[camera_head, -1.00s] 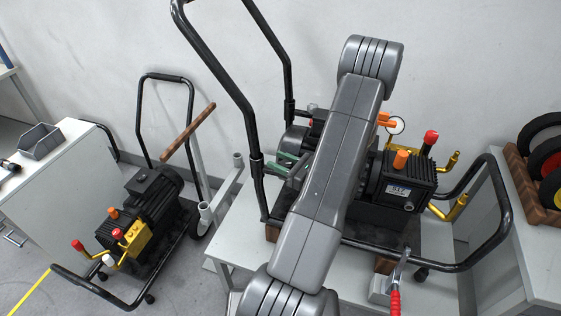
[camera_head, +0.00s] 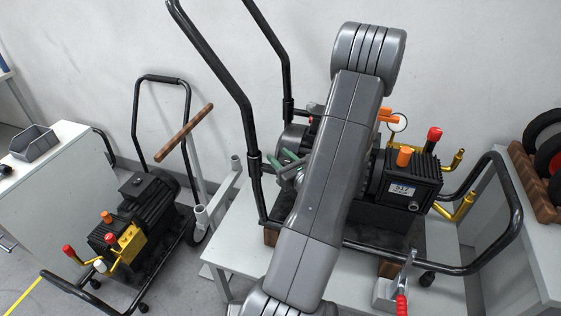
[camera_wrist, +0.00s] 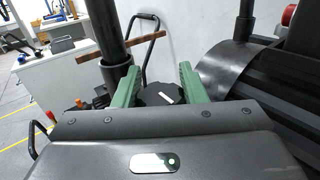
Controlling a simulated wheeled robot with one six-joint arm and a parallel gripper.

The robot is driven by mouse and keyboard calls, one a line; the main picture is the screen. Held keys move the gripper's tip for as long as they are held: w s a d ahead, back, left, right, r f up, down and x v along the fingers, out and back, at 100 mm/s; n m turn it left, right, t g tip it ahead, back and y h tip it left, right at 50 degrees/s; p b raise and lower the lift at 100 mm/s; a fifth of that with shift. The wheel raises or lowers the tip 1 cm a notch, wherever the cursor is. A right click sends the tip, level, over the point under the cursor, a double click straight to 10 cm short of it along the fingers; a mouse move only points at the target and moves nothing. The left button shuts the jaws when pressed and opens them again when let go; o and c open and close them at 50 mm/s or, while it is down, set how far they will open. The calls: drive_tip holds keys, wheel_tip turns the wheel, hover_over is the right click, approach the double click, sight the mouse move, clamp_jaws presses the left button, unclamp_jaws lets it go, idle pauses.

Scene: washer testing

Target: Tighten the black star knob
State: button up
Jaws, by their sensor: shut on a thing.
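The black star knob (camera_wrist: 158,93) shows in the wrist view, low between my green fingers and beside a black upright tube (camera_wrist: 112,40). A small white mark is on its top. My gripper (camera_wrist: 157,78) is shut on the knob, one finger on each side. In the head view my green fingers (camera_head: 289,163) show at the left of my grey arm, close to the frame of the pump cart. The knob itself cannot be made out there, and my arm covers the middle of the pump (camera_head: 407,178).
The cart's tall black handle (camera_head: 222,75) rises close to my gripper. The pump stands on a light table (camera_head: 243,245) with a red-handled clamp (camera_head: 400,290) in front. Another pump cart (camera_head: 135,225) stands at the left. A wooden rack with wheels (camera_head: 530,180) is at right.

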drive_tip(key=o, duration=1)
drive_tip(key=b+v, duration=0.2)
drive_tip(key=v, duration=1.1)
drive_tip(key=shift+s+d+b, duration=0.25)
drive_tip(key=shift+s+b, duration=0.1)
drive_tip(key=shift+b, duration=0.05)
drive_tip(key=p+x, duration=0.3)
drive_tip(key=x, duration=1.1)
